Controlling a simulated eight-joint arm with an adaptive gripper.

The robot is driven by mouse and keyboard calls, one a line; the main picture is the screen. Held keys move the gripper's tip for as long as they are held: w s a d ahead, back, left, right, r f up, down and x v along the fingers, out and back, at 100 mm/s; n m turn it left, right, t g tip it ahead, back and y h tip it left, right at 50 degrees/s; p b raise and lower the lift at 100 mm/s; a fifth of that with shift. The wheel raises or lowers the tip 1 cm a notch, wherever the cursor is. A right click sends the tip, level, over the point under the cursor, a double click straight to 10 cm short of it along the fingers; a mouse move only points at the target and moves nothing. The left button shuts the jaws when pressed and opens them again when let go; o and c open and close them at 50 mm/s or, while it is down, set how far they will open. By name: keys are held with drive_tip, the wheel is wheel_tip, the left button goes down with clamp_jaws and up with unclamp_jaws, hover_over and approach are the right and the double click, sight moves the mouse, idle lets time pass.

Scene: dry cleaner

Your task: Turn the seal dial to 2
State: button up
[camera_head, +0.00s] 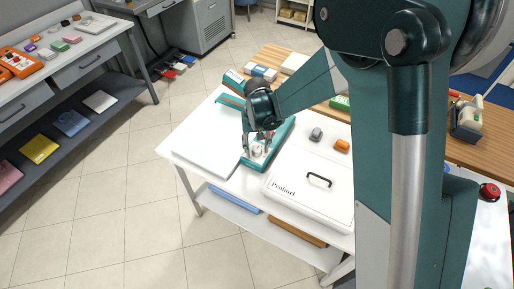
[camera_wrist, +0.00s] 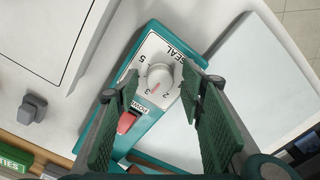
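The seal dial (camera_wrist: 161,77) is a round white knob on a white plate marked SEAL, on a teal sealer (camera_wrist: 205,58). Its red pointer line faces down and left in the wrist view, close to the printed 3; the 2 is printed just right of that. My gripper (camera_wrist: 161,82) is over the dial with its green-padded fingers apart, one on each side of the knob. Gaps seem to show beside the knob; I cannot tell whether either finger touches it. In the head view my gripper (camera_head: 257,148) is down at the teal sealer (camera_head: 282,137).
A red power switch (camera_wrist: 127,122) sits beside the dial. A white flat panel (camera_head: 203,140) lies left of the sealer. A white box lid with a black handle (camera_head: 306,190) lies to the right. Small grey (camera_head: 316,134) and orange (camera_head: 342,146) pieces stand behind it.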

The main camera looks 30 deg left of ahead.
drive_tip(key=shift+c, duration=0.7)
drive_tip(key=c, duration=0.7)
drive_tip(key=shift+c, duration=0.2)
drive_tip(key=shift+n, duration=0.4)
drive_tip(key=n+b, duration=0.2)
drive_tip(key=n, duration=0.2)
drive_tip(key=shift+f+b, duration=0.1)
drive_tip(key=shift+b, duration=0.2)
drive_tip(key=n+b, duration=0.1)
drive_tip(key=n, duration=0.4)
drive_tip(key=shift+b, duration=0.3)
drive_tip(key=o, duration=0.9)
